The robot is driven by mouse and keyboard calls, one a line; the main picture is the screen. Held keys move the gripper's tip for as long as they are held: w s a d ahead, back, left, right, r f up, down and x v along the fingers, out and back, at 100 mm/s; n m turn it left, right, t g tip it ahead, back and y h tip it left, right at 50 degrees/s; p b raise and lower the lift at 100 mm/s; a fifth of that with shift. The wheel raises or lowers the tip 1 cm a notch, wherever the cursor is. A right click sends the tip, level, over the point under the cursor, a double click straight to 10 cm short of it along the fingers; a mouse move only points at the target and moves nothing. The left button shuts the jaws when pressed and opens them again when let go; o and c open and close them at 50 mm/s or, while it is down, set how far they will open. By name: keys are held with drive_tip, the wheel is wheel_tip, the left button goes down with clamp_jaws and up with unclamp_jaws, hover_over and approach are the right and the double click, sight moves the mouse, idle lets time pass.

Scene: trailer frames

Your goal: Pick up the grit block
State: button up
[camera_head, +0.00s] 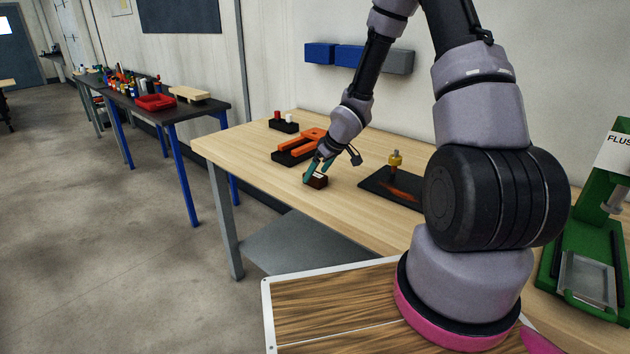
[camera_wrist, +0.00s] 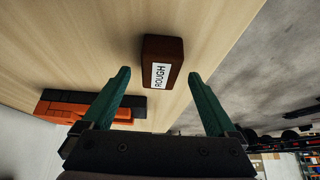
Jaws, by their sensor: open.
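The grit block is a small dark brown block (camera_wrist: 162,48) with a white label reading "ROUGH". In the wrist view it lies on the pale wooden table, ahead of my fingertips and roughly midway between them. In the head view the block (camera_head: 317,182) sits near the table's front edge. My gripper (camera_wrist: 158,75) has two teal fingers spread apart with nothing between them. In the head view my gripper (camera_head: 318,170) is just above and beside the block. I cannot tell whether a finger touches it.
An orange tool on a black tray (camera_head: 296,155) lies behind and left of the block. A dark mat (camera_head: 375,185) with a yellow-topped tool lies to the right. A small black holder (camera_head: 284,126) stands farther back. A green machine (camera_head: 590,220) is at far right. Bare wood (camera_head: 260,160) lies left of the block.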

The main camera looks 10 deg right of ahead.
sight(315, 175)
drive_tip(key=shift+x, duration=1.1)
clamp_jaws()
wheel_tip(315, 175, up, 10)
drive_tip(key=shift+r, duration=0.1)
